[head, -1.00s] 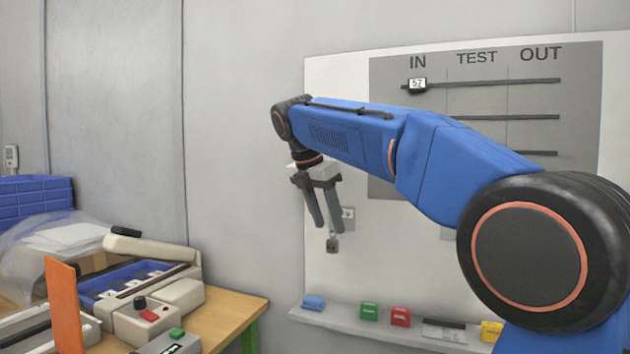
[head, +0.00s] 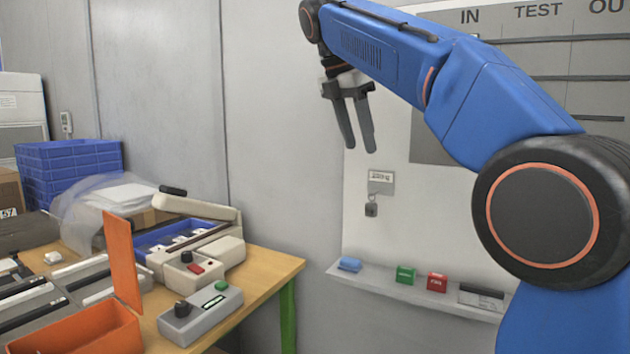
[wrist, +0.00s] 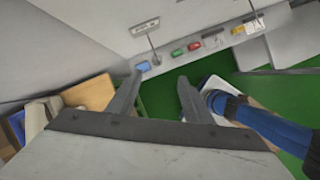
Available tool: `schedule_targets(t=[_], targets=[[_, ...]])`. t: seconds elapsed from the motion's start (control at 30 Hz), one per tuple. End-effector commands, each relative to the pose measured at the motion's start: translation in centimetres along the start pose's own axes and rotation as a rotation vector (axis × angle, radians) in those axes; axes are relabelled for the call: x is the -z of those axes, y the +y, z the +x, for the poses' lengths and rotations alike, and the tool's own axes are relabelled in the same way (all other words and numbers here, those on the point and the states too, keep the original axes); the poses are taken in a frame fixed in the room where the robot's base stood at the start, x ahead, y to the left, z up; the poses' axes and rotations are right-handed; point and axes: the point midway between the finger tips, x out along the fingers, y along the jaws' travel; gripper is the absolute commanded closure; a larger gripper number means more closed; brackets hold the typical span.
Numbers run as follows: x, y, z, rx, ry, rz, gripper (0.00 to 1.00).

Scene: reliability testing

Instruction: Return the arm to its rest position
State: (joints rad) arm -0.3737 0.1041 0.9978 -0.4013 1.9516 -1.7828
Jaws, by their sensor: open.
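My gripper (head: 357,150) hangs fingers-down from my blue arm, in front of the whiteboard's left part in the head view. Its two dark fingers are apart with nothing between them. In the wrist view my gripper (wrist: 160,80) also shows open and empty, above the green floor (wrist: 185,95). The arm reaches from the lower right up and to the left. Below the fingers, a labelled tag (head: 381,181) with a small padlock-like weight (head: 371,209) hangs at the whiteboard (head: 400,230), apart from the gripper.
A ledge (head: 390,284) under the whiteboard holds a blue item (head: 350,264), a green block (head: 405,274) and a red block (head: 437,282). A wooden table (head: 262,268) with machines, an orange bin (head: 80,330) and a blue crate (head: 70,165) stand at left.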

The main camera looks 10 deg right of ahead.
Motion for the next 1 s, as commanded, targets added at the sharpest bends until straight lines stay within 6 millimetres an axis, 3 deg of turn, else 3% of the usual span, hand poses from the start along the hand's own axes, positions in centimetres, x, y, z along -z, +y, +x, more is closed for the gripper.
schedule_targets(t=[0.23,0.47,0.77,1.0], targets=[[-0.3,-5.2,4.1,-0.042,0.039,0.288,0.54],[0.9,-10.7,9.2,-0.074,0.099,0.595,0.54],[4.4,-18.2,17.0,-0.091,0.199,1.017,0.54],[8.6,-24.4,24.1,-0.081,0.291,1.373,0.54]])
